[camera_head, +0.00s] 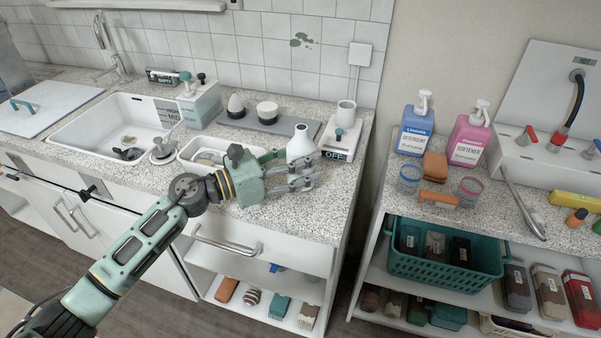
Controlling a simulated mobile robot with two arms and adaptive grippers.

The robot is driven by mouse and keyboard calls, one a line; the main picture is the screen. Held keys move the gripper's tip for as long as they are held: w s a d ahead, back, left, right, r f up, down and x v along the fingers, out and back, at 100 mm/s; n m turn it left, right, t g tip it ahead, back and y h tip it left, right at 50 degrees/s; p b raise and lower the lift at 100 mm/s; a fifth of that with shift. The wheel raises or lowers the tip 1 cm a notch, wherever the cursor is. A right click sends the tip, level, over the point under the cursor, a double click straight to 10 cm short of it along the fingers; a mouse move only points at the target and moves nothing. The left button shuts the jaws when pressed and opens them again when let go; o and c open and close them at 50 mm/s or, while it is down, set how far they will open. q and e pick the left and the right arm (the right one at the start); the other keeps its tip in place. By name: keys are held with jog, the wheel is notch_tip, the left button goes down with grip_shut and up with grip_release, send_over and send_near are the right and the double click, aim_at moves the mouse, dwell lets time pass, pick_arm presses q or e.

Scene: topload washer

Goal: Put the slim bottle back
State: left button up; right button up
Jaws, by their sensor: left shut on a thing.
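The slim bottle (300,143) is white with a narrow neck and stands roughly upright over the right part of the speckled counter. My left gripper (303,176) reaches in from the left and is shut on the bottle's lower part. The fingers hide the bottle's base, so I cannot tell whether it touches the counter. My right gripper is not in view.
Detergent (415,127) and softener (468,138) bottles stand on the right counter across a gap. The counter's front right is clear.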

aim_at(289, 175)
pick_arm(q)
notch_tip(289, 175, down, 3)
jog(key=shift+f, duration=0.1)
jog(key=shift+f, duration=0.15)
jog(key=o, duration=1.4)
jog(key=shift+o, duration=0.2)
